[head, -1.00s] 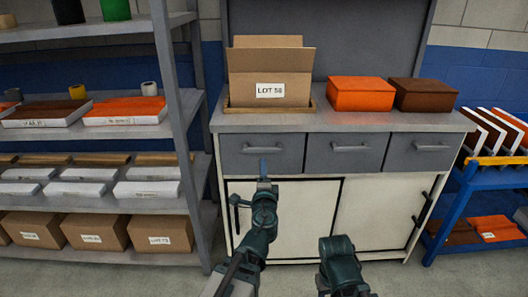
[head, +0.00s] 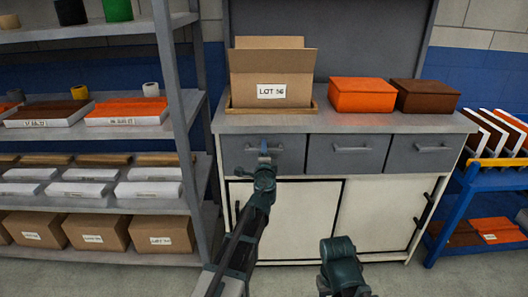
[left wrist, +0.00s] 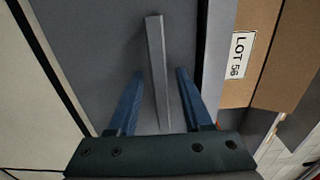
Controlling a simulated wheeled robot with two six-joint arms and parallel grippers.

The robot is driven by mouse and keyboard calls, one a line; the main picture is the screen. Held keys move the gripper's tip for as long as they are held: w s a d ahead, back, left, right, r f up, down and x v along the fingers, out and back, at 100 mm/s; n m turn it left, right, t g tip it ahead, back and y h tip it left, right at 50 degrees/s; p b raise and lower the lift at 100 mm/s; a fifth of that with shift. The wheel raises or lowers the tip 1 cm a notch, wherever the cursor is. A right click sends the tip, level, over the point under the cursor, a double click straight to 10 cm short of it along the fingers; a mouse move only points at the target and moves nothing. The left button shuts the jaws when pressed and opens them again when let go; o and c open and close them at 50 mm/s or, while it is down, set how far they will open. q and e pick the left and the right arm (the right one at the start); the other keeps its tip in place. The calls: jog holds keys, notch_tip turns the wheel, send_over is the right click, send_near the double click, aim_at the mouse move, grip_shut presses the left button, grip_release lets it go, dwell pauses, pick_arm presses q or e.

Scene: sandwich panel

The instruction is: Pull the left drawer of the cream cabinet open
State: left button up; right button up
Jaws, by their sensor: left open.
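The cream cabinet (head: 292,215) stands ahead with a row of three grey drawers under its top. The left drawer (head: 236,158) is shut, and my left arm hides part of it. My left gripper (head: 264,147) is in front of this drawer at its handle. In the left wrist view the drawer's bar handle (left wrist: 157,70) runs between the two blue fingers of the gripper (left wrist: 158,75), with a gap on each side. The fingers are open. My right arm's dark green part shows low in the head view, but its gripper jaws do not show.
An open carton (head: 270,80) marked LOT 56 sits in a tray on the cabinet top. An orange box (head: 361,95) and a brown box (head: 428,96) stand right of it. A grey shelf (head: 188,110) is close on the left, a blue rack (head: 455,215) on the right.

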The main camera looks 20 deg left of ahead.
pick_arm(q)
jog(key=shift+c, duration=0.2)
grip_shut()
dwell(1.1)
